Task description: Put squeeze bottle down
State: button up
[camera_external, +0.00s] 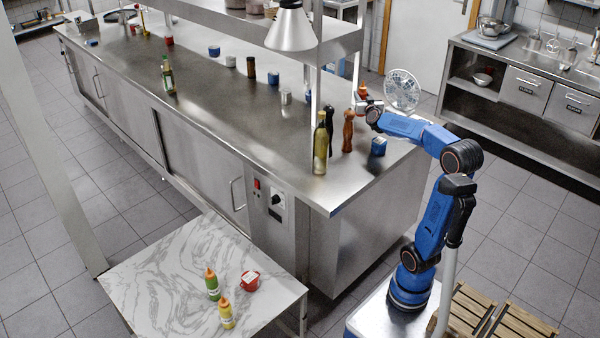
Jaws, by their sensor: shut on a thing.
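A small red squeeze bottle (362,91) with an orange tip is upright at the right part of the long steel counter (245,140). My gripper (364,104) is shut on it, with my blue arm reaching in from the right. The bottle's lower part is hidden by my gripper, and I cannot tell whether its base touches the counter. Two more squeeze bottles, one green (212,285) and one yellow (226,314), stand on the marble-topped table (150,290) in front.
A lamp (291,30) and shelf hang above. The counter's front right corner is clear.

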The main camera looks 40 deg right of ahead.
aim_at(363, 91)
jog(key=shift+f, duration=2.2)
jog(key=shift+f, duration=0.15)
jog(key=o, duration=1.2)
jog(key=shift+s+a, duration=0.25)
jog(key=shift+s, duration=0.05)
jog(key=shift+s+a+r, duration=0.2)
jog(key=shift+s+r, duration=0.1)
jog(key=shift+r, duration=0.9)
jog(key=shift+s+a+r, duration=0.25)
jog(key=shift+s+r, duration=0.05)
jog(key=shift+r, duration=0.95)
jog(key=shift+s+a+r, duration=0.2)
jog(key=shift+s+r, duration=0.1)
jog(key=shift+r, duration=0.9)
